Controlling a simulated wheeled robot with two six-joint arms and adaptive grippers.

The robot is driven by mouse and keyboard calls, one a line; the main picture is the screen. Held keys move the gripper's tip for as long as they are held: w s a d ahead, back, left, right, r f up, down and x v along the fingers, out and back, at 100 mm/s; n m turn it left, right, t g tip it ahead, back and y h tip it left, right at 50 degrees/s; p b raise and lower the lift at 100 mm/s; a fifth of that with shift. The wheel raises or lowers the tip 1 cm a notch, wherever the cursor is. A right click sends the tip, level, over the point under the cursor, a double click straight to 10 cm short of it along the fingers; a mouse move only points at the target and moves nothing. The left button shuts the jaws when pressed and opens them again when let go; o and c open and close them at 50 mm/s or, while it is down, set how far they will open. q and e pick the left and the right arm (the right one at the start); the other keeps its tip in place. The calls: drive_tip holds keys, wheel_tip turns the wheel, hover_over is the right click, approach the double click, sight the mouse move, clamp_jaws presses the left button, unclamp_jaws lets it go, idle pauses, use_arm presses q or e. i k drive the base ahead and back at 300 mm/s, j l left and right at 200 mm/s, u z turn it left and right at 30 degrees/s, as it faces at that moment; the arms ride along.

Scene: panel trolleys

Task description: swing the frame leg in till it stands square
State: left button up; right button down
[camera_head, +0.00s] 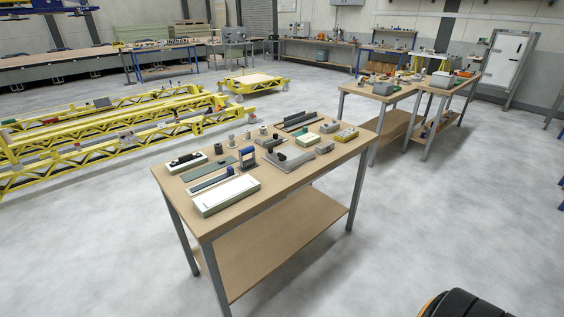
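The near workbench (233,225) has a wooden top with many small fixtures on it. A grey flat angled piece (290,158) with dark knobs lies right of the middle of the top. It may be the frame with its leg, but it is too small to tell, and I cannot read the leg's angle. A dark blue upright bracket (247,158) stands left of it. Neither of my grippers shows. Only a black rounded part of mine with a yellow ring is at the bottom right edge, away from the bench.
A long white box (225,196) lies at the bench's near edge. A yellow truss frame (120,125) and a yellow trolley (252,83) stand on the floor to the left and behind. Two more benches (382,92) stand at the back right. The floor in front is clear.

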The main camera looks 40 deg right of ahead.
sight(270, 154)
drive_tip(key=i+l+u, duration=0.2)
drive_tip(key=l, duration=0.7)
drive_tip(key=i+l+u, duration=0.15)
drive_tip(key=l, duration=0.8)
drive_tip(key=l+u, duration=0.2)
drive_tip(key=l, duration=0.7)
